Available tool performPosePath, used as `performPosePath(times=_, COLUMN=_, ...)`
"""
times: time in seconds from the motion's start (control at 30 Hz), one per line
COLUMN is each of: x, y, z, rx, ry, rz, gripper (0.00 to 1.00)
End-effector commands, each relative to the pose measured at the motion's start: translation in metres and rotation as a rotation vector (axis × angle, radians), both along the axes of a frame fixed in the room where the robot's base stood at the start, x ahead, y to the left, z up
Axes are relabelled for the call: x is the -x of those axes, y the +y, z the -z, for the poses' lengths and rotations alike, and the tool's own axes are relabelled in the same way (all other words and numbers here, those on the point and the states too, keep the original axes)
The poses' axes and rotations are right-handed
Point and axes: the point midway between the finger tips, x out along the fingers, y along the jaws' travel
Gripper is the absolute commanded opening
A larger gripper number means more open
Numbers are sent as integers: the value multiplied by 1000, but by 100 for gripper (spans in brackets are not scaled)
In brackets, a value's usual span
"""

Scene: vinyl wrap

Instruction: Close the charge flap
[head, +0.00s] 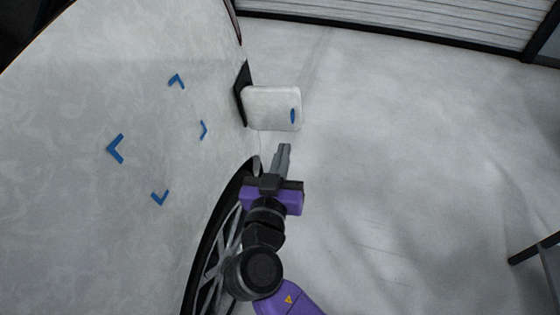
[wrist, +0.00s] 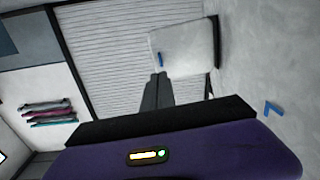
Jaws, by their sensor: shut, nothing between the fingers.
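The charge flap (head: 272,108) is a pale rounded panel with a small blue mark, standing open and sticking out from the car's side. Its dark opening (head: 242,93) shows at its left edge. The flap also shows in the wrist view (wrist: 187,55), at upper middle. My gripper (head: 284,148) is shut and empty, with its fingertips just below the flap in the head view. In the wrist view the fingertips (wrist: 157,77) overlap the flap's lower left part. I cannot tell whether they touch it.
The car body (head: 60,150) with blue corner marks fills the left side. A wheel (head: 222,240) lies beside my arm. A shutter wall (head: 400,18) stands at the back, and a dark-framed object (head: 545,255) stands at right.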

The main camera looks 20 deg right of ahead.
Motion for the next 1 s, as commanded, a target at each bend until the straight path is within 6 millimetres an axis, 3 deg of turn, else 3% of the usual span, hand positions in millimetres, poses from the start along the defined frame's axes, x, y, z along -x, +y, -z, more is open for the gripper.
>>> performPosePath(times=0.3, x=-52, y=-31, z=0, rx=1, ry=0, rz=1, gripper=0)
performPosePath(times=0.5, x=-71, y=-42, z=1, rx=1, ry=1, rz=-2, gripper=0)
performPosePath(times=1.0, x=-76, y=-45, z=1, rx=0, ry=2, rz=-4, gripper=0)
